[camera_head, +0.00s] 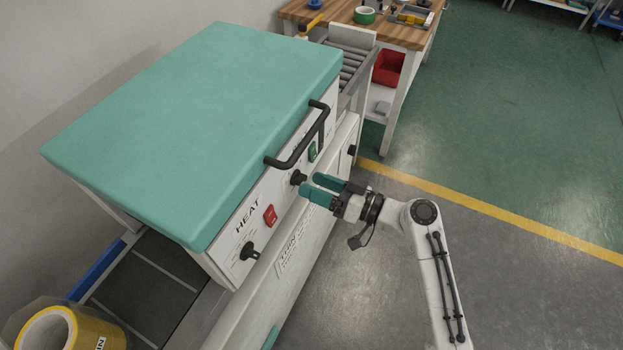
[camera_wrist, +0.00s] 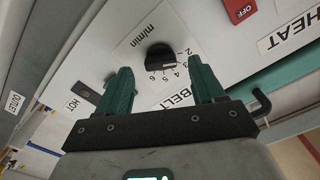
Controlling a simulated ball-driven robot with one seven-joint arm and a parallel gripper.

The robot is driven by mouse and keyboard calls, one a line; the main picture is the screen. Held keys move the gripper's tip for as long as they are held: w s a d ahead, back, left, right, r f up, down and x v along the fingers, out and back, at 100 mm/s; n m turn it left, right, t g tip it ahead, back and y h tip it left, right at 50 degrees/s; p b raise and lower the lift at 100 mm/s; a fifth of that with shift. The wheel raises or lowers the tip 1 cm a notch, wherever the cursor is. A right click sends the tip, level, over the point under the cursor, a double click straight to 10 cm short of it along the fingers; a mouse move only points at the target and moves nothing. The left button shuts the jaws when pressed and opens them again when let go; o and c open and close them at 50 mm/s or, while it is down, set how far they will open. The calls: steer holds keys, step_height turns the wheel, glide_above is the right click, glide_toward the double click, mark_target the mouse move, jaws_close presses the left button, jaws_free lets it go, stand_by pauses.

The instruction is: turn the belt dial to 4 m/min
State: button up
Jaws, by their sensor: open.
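The belt dial (camera_wrist: 160,56) is a black knob on the white panel, with "m/min" above and numbers from about 2 to 6 along its lower side; the "BELT" label (camera_wrist: 181,97) is below. I cannot tell surely which number it points at. It also shows in the head view (camera_head: 298,177) as a small dark knob. My gripper (camera_head: 314,187) has teal fingers and is open just in front of the dial. In the wrist view, the fingertips (camera_wrist: 161,65) stand on either side of the dial, apart from it; I see no contact.
A red OFF button (camera_head: 270,214) and the heat dial (camera_head: 249,252) sit left of the belt dial on the panel. A green switch (camera_head: 312,151) and a black lid handle (camera_head: 300,142) are close above it. A yellow tape roll (camera_head: 95,333) is at lower left. Open floor lies right.

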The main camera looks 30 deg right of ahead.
steer(key=shift+x, duration=0.9)
steer(key=c, duration=1.1)
